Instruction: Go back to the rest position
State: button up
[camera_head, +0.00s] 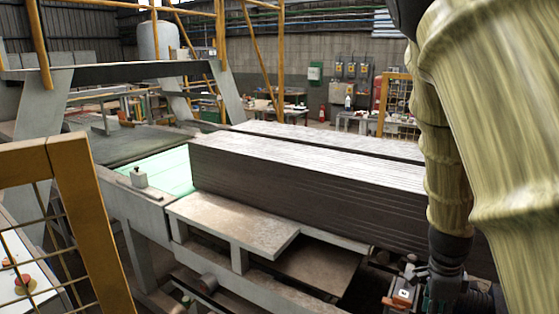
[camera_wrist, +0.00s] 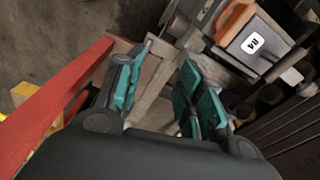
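My gripper (camera_wrist: 163,75) points downward in the wrist view, its two teal-padded fingers apart with nothing held between them. Below the gap is a grey-beige bar or floor part. My arm comes down the right side of the head view in a patterned yellowish cover, and the dark wrist sits low at the right edge, beside the stack of boards. In the head view the fingertips are not clearly seen. No hollow brick can be made out in either view.
A long stack of dark boards (camera_head: 300,190) fills the centre right, close to my arm. A red beam (camera_wrist: 62,112) runs at left. A yellow mesh guard (camera_head: 85,215) stands at front left.

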jog(key=s+a+f+n+h+b, duration=0.1)
jog(key=s+f+n+b, duration=0.3)
jog(key=f, duration=0.9)
jog(key=s+a+f+n+h+b, duration=0.1)
jog(key=s+f+n, duration=0.55)
jog(key=f, duration=0.65)
jog(key=s+a+f+n+y+b, duration=0.1)
jog(key=s+a+f+n+b, duration=0.2)
jog(key=s+a+f+n, duration=0.2)
jog(key=s+a+f+n+y+b, duration=0.2)
jog(key=s+a+f+n, duration=0.4)
jog(key=s+f, duration=0.6)
notch_tip(320, 180, down, 4)
jog(key=shift+a+r+b, duration=0.1)
jog(key=shift+a+b, duration=0.3)
jog(key=shift+b, duration=0.35)
